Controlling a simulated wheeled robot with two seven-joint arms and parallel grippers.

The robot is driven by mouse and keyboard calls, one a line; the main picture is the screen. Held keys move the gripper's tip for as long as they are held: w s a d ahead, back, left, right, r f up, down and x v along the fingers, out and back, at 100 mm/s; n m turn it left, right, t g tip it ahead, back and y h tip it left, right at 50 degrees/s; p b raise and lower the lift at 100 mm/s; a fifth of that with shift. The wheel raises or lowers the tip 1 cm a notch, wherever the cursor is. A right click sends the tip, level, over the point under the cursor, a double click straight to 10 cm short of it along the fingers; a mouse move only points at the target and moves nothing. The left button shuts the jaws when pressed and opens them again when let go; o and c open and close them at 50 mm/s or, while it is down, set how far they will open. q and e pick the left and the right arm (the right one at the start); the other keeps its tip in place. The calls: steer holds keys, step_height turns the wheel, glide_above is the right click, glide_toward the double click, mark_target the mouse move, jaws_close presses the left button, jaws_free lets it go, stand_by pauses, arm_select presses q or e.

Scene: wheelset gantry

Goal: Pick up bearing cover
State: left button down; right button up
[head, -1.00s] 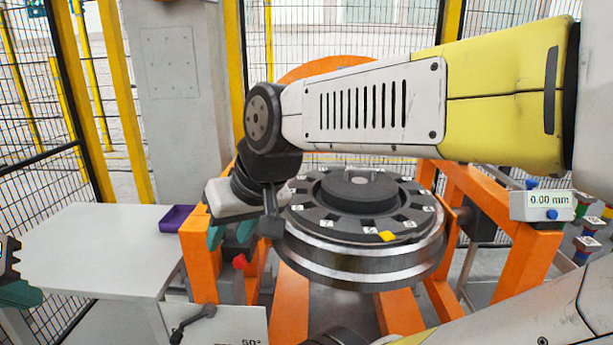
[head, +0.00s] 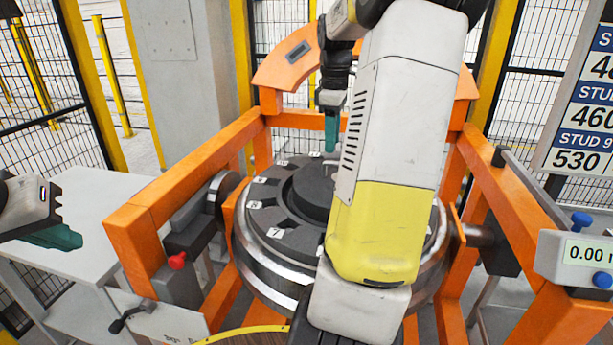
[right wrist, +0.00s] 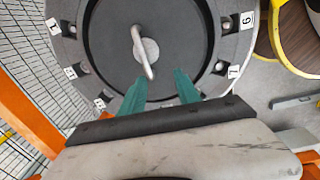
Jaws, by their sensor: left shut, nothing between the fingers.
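The bearing cover (head: 308,188) is a dark round disc in the middle of the numbered ring on the wheelset. In the right wrist view the cover (right wrist: 108,40) shows a pale upright handle (right wrist: 145,52) at its centre. My right gripper (right wrist: 159,76) is open and empty, with its two teal fingers apart, just short of the handle in that view. In the head view my right gripper (head: 331,132) is over the far side of the wheelset, and my arm hides the handle. My left gripper (head: 70,238) is shut and empty over the grey table at the left.
The numbered ring (head: 262,218) surrounds the cover. An orange frame (head: 160,205) holds the wheelset on both sides, with an arched orange piece (head: 290,62) behind. A grey table (head: 105,190) stands at the left. A 0.00 readout (head: 585,254) is at the right.

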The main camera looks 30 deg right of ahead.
steer(key=d, duration=0.2)
steer(key=d+f, duration=0.1)
steer(key=shift+w+d+f+n, duration=0.1)
steer(key=shift+w+d+n, duration=0.05)
steer(key=shift+d+n, duration=0.2)
steer(key=shift+w+d+f, duration=0.1)
steer(key=shift+f, duration=1.85)
steer(key=shift+d+f, duration=0.1)
steer(key=shift+f, duration=1.8)
steer(key=shift+f, duration=0.25)
jaws_close()
